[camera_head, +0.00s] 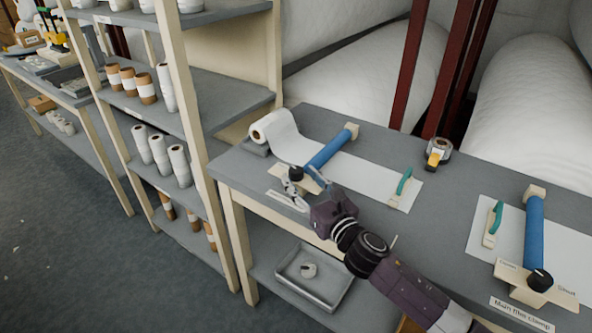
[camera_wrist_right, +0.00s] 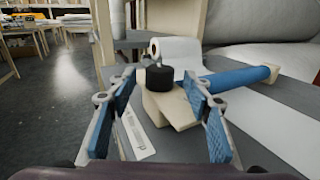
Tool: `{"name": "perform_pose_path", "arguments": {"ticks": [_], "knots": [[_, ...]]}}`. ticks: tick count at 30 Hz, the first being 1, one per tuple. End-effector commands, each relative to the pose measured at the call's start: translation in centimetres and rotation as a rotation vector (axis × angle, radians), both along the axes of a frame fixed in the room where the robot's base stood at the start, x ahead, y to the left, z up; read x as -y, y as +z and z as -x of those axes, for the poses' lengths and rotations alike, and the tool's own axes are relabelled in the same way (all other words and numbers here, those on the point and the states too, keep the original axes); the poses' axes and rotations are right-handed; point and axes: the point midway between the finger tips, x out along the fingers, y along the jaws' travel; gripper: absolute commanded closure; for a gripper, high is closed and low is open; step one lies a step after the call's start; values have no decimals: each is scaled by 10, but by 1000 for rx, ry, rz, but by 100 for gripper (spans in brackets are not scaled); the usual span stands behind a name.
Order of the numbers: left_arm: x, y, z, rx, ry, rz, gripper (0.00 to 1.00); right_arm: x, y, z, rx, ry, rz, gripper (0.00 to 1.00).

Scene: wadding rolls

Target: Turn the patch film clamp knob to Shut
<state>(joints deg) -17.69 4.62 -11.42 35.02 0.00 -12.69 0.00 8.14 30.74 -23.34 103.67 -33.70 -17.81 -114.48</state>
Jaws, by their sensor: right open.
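A clamp with a blue bar (camera_head: 328,149) lies across a white film sheet unrolled from a roll (camera_head: 275,133) on the grey table. A black round knob (camera_head: 296,173) sits at its near end on a pale wooden plate; the label in front (camera_head: 288,201) is too small to read. My right gripper (camera_head: 305,183) is at this end, partly covering the plate. In the right wrist view the knob (camera_wrist_right: 160,77) shows between and beyond the two open blue-padded fingers (camera_wrist_right: 161,90), with no clear contact. The knob's pointer cannot be made out. My left gripper is out of view.
A second clamp (camera_head: 534,235), labelled main film clamp, stands at the right with its own black knob. Green-handled tools (camera_head: 403,182) and a tape dispenser (camera_head: 437,153) lie on the table. A shelf post (camera_head: 194,130) rises at the left. A tray (camera_head: 314,277) is below.

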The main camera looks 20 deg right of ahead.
Motion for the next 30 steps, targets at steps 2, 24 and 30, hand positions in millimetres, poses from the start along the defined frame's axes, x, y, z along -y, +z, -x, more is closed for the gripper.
{"name": "perform_pose_path", "arguments": {"ticks": [2, 24, 30], "knots": [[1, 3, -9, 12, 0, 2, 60, -2, 2, -12, 1, 0, -3, 54], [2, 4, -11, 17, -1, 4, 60, -6, 0, -31, 0, 0, -1, 74], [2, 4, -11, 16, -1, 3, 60, -6, 0, -31, 0, 0, -1, 96]]}}
